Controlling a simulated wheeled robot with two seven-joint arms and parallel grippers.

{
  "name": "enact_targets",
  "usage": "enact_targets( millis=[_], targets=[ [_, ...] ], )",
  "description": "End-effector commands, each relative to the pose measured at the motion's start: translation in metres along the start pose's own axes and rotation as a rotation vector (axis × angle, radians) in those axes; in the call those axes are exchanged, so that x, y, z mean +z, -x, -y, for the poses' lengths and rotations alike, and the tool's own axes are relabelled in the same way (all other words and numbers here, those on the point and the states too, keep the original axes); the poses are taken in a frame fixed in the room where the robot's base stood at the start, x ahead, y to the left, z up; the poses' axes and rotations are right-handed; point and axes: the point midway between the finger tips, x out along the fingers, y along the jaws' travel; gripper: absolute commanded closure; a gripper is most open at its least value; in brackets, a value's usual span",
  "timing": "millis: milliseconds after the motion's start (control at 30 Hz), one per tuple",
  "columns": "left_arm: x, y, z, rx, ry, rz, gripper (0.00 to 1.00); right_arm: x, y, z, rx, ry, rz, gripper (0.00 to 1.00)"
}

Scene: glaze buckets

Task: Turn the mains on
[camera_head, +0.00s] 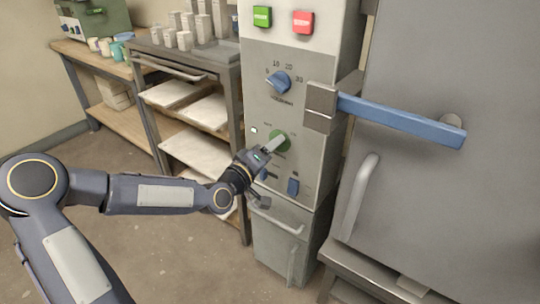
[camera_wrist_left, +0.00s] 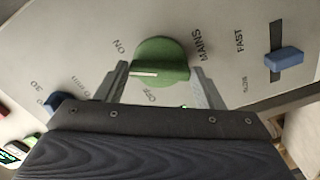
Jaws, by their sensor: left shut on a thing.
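The green mains knob (camera_head: 280,141) is on the grey front panel (camera_head: 262,100) of the kiln's control box. It also shows in the left wrist view (camera_wrist_left: 165,50), between the printed words ON, OFF and MAINS. Its white pointer line points left in that view, between ON and OFF. My left gripper (camera_head: 270,148) reaches the knob from the lower left and is shut on it, with one finger on each side in the left wrist view (camera_wrist_left: 160,82). The fingers hide part of the knob in the head view. My right gripper is not in view.
Above are a blue dial (camera_head: 278,82), a green button (camera_head: 262,16) and a red button (camera_head: 302,22). A blue slider (camera_head: 293,187) sits below right. A long blue door handle (camera_head: 400,118) juts out at right. Shelves with white boards (camera_head: 205,111) stand left.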

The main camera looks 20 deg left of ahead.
Motion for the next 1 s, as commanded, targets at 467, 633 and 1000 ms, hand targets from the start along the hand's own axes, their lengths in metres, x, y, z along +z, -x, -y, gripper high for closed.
enact_targets(
  millis=[467, 633, 1000],
  targets=[
    [0.002, 0.0, 0.003, -0.002, -0.249, 0.004, 0.61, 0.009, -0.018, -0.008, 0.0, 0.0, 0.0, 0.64],
    [0.002, 0.0, 0.002, -0.003, -0.277, 0.005, 0.61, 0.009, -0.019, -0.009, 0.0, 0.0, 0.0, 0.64],
    [0.002, 0.001, 0.002, -0.003, -0.285, 0.006, 0.61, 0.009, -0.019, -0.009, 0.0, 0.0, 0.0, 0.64]
  ],
)
